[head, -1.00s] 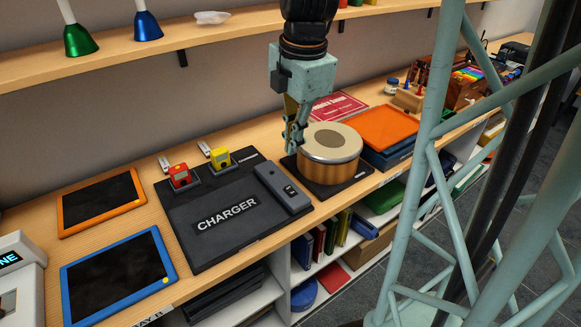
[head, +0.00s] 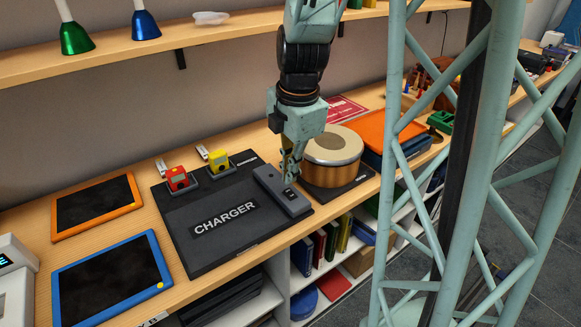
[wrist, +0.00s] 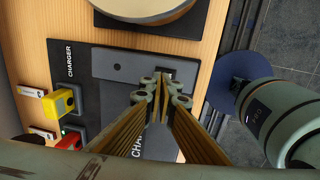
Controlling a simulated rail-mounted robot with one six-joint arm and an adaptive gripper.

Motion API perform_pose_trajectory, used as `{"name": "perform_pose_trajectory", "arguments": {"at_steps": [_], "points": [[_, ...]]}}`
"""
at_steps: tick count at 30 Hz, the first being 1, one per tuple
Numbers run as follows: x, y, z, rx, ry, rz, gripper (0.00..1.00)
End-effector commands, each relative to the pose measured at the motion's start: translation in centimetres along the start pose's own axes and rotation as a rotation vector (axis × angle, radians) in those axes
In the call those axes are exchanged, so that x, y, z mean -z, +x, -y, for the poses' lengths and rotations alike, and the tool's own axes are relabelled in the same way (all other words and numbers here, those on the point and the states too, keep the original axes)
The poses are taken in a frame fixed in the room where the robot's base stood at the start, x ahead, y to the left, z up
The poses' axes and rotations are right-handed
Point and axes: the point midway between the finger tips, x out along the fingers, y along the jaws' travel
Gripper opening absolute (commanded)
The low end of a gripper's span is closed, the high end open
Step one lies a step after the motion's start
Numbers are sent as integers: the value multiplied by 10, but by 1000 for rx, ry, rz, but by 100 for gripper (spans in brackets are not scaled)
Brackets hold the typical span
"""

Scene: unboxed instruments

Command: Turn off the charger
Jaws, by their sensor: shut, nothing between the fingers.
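The charger (head: 228,238) is a flat black board labelled CHARGER on the wooden bench. A raised grey block (head: 281,192) on its right side carries a small dark switch (head: 291,193). My gripper (head: 288,178) is shut and empty, pointing down over this block. In the wrist view the fingertips (wrist: 162,88) are beside the switch (wrist: 167,74) and partly cover it. I cannot tell whether they touch it. A red device (head: 177,178) and a yellow device (head: 218,161) stand in holders at the charger's back edge.
A copper-sided drum (head: 333,160) on a black pad stands close to the right of the charger. An orange-framed tablet (head: 97,206) and a blue-framed tablet (head: 112,279) lie to the left. A shelf (head: 190,50) with bells runs above.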

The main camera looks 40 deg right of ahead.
Motion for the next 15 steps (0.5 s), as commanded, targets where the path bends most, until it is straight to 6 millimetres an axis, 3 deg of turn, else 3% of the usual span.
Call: {"name": "perform_pose_trajectory", "arguments": {"at_steps": [6, 15], "points": [[0, 24, 1, 2, 0, -1, 0], [0, 37, 0, 0, 0, 0, 0]]}}
